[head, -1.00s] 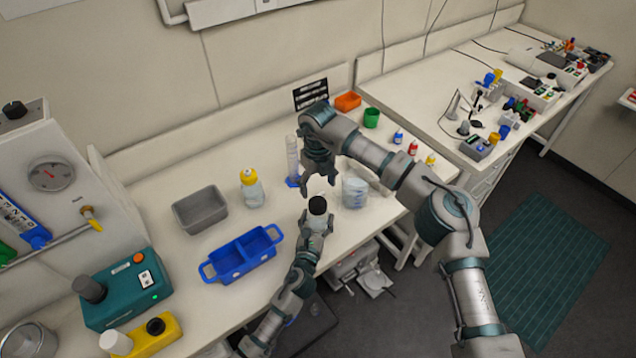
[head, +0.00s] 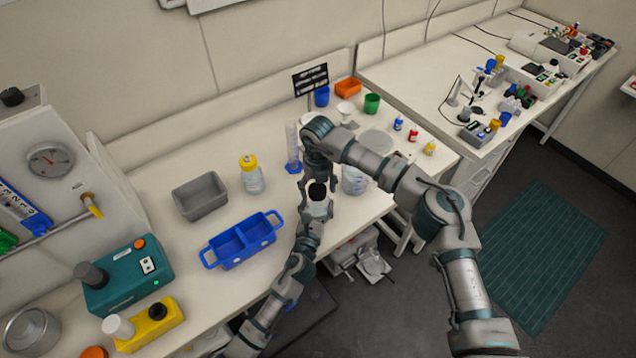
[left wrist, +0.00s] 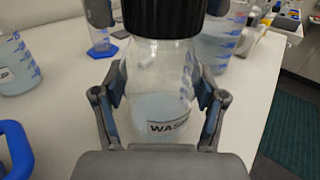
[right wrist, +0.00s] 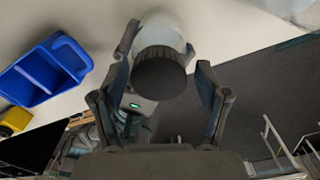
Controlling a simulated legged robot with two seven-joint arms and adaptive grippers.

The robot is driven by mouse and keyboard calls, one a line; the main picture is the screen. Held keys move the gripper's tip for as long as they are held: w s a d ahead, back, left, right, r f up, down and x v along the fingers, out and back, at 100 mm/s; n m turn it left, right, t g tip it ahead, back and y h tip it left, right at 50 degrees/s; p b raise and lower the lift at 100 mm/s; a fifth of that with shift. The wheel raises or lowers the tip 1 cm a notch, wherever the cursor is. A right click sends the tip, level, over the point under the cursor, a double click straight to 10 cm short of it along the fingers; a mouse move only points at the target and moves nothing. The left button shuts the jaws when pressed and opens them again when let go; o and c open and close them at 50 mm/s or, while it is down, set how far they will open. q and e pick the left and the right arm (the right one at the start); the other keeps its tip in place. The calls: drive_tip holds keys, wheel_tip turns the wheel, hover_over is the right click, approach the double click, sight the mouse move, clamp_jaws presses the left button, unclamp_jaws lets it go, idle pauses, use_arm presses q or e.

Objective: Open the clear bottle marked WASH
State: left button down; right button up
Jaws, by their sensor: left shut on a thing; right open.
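The clear bottle marked WASH (left wrist: 160,90) has a black screw cap and some pale liquid low inside. In the left wrist view its label faces the camera and the cap (left wrist: 163,15) is on. My left gripper (left wrist: 158,105) is shut on the bottle's body and holds it upright near the bench's front edge. In the head view the bottle (head: 318,206) shows under my right gripper (head: 311,180). In the right wrist view the black cap (right wrist: 160,73) lies between the spread fingers of my open right gripper (right wrist: 165,90). I cannot tell if a finger touches it.
A blue two-part carrier (head: 241,241), a grey bin (head: 200,197) and a yellow-capped bottle (head: 251,175) stand left on the bench. A graduated cylinder (head: 293,150) stands behind the grippers. A beaker (head: 354,180) stands close right of them.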

use_arm(q)
drive_tip(key=shift+f, duration=0.1)
use_arm(e)
drive_tip(key=shift+c, duration=0.3)
drive_tip(key=c, duration=1.1)
drive_tip(key=n, duration=0.5)
drive_tip(key=shift+c, duration=0.2)
drive_tip(key=n, duration=0.4)
drive_tip(key=shift+w+d+n, duration=0.1)
drive_tip(key=shift+n, duration=0.2)
use_arm(q)
drive_tip(key=shift+a, duration=0.1)
use_arm(e)
drive_tip(key=shift+r, duration=0.1)
drive_tip(key=shift+s+r, duration=0.15)
drive_tip(key=shift+s, duration=0.05)
drive_tip(key=shift+r, duration=1)
